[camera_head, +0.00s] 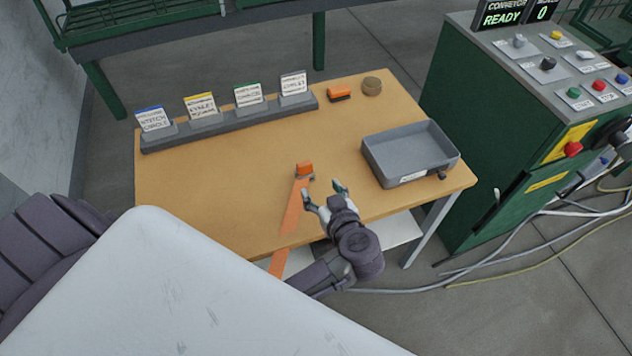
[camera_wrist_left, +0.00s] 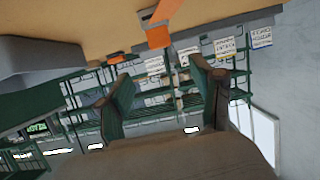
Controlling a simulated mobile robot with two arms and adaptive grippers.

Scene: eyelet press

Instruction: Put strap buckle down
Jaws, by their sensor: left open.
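The strap buckle (camera_head: 304,172), orange and grey, lies on the wooden table. Its orange strap (camera_head: 293,210) runs from it over the front edge and hangs down. In the left wrist view the buckle (camera_wrist_left: 158,37) shows at the top, beyond the fingers. My left gripper (camera_head: 324,191) is open and empty, just right of and in front of the buckle, with a gap between them. It also shows in the left wrist view (camera_wrist_left: 160,80). My right gripper is not in view.
A grey tray (camera_head: 403,182) stands at the table's right. A grey holder (camera_head: 232,121) with several label cards runs along the back left.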

